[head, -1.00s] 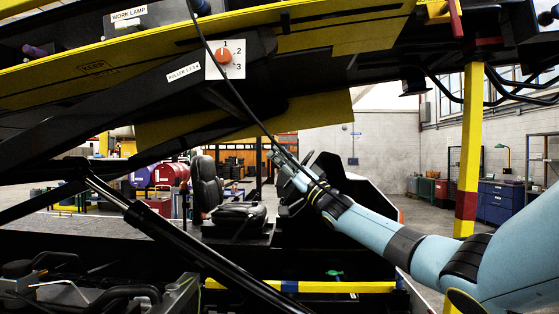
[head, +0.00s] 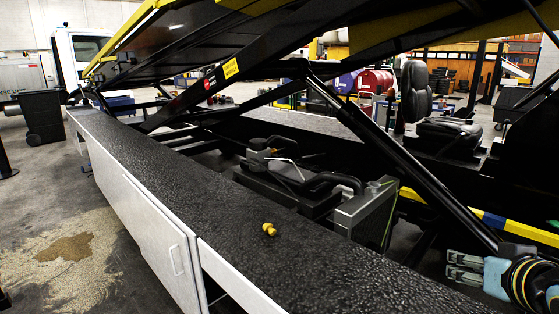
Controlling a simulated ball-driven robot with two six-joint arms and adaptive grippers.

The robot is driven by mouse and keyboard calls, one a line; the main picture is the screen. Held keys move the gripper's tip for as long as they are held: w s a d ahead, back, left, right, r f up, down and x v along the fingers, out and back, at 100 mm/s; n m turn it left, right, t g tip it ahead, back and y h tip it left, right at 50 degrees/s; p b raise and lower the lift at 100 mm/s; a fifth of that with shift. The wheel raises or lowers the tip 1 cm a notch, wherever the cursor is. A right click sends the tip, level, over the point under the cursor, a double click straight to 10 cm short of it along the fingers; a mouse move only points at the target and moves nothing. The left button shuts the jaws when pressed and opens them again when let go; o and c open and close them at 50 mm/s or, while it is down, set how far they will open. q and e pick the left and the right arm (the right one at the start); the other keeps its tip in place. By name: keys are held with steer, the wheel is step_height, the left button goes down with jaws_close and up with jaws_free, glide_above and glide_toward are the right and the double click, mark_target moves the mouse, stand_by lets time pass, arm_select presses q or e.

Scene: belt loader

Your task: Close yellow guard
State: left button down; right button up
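A yellow panel (head: 385,24) hangs under the dark raised boom at the top; I cannot tell for sure whether it is the yellow guard. Its upper part is cut off by the frame, and no hinge or latch shows. My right gripper (head: 462,267) is at the lower right, beside the lower end of a black strut, well below and apart from the panel. Two grey fingers show, but their gap is unclear. Nothing shows held in it. My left gripper is out of view.
A black textured deck (head: 225,205) runs along the loader's side, with a small yellow part (head: 269,229) lying on it. A black strut (head: 400,155) slants across. A wet patch (head: 66,247) lies on the floor, with a black bin (head: 42,117) behind.

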steer(key=s+a+f+n+g, duration=0.2)
steer(key=s+a+g, duration=0.2)
steer(key=s, duration=0.8)
steer(key=s+a+f+n+g, duration=0.2)
steer(key=s+a+g, duration=0.15)
steer(key=s, duration=0.95)
steer(key=s+d+f+g+b, duration=0.15)
steer(key=f+b, duration=0.25)
steer(key=f, duration=1.4)
steer(key=s+d+f+b, duration=0.15)
steer(key=f+b, duration=0.35)
steer(key=f, duration=1.4)
steer(key=s+f+m+g+b, duration=0.1)
steer(key=s+f+b, duration=0.4)
steer(key=s+f, duration=1.1)
step_height(320, 180, down, 3)
steer(key=shift+s+d+f+y+b, duration=0.2)
steer(key=shift+s+d+y+b, duration=0.1)
steer(key=shift+s+d+y, duration=0.1)
steer(key=shift+w+g, duration=0.1)
steer(key=shift+g, duration=0.2)
